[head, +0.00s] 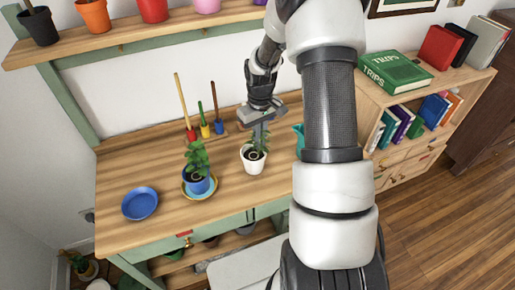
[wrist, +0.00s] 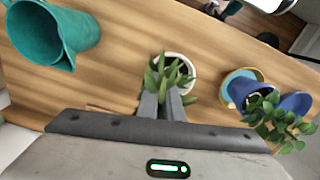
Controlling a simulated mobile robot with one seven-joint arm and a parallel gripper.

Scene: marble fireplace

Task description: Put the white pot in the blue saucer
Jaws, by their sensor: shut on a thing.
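The white pot (head: 254,166) with a green plant stands upright at the middle of the wooden table, right of the blue pot. It also shows in the wrist view (wrist: 188,66). My gripper (head: 258,138) is above it, fingers pointing down into the leaves, shut on the white pot. The leaves hide the exact contact, and I cannot tell whether the pot touches the table. In the wrist view my fingers (wrist: 173,104) are close together at the pot's near side. The blue saucer (head: 140,203) lies empty at the left of the table; it is partly behind leaves in the wrist view (wrist: 297,102).
A blue pot (head: 198,186) with a plant sits in a yellow saucer (head: 186,193) between the white pot and blue saucer. Hand tools (head: 205,130) stand behind. A teal watering can (wrist: 50,35) is on the other side. A shelf (head: 130,38) with pots hangs above.

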